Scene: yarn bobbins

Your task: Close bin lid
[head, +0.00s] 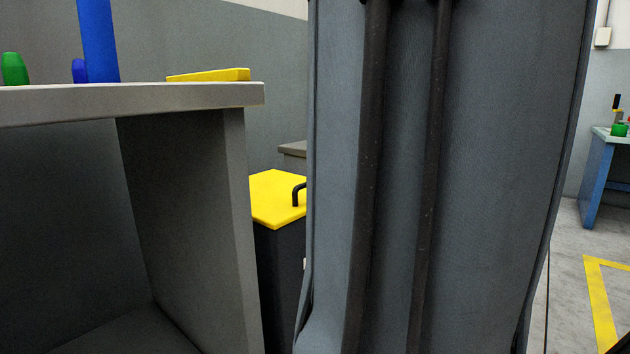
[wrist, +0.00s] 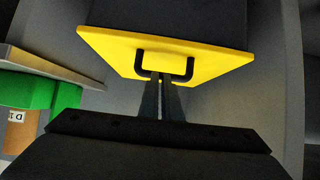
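The bin is a dark box (head: 278,275) with a yellow lid (head: 274,200), partly hidden behind a large grey part in the head view. The lid looks level on top of the bin. Its black handle (head: 298,193) shows at the hidden edge. In the wrist view the yellow lid (wrist: 110,48) and its black handle (wrist: 190,68) are straight in front of my gripper (wrist: 160,78). The two dark fingers are close together, with their tips at the middle of the handle bar. Whether they grip the bar is not clear. The head view does not show the gripper.
A grey workbench (head: 180,95) stands at left with a blue cylinder (head: 98,40), a green bobbin (head: 14,69) and a flat yellow piece (head: 208,75) on it. A blue table (head: 597,180) stands far right. Open floor with yellow marking (head: 599,305) lies at right.

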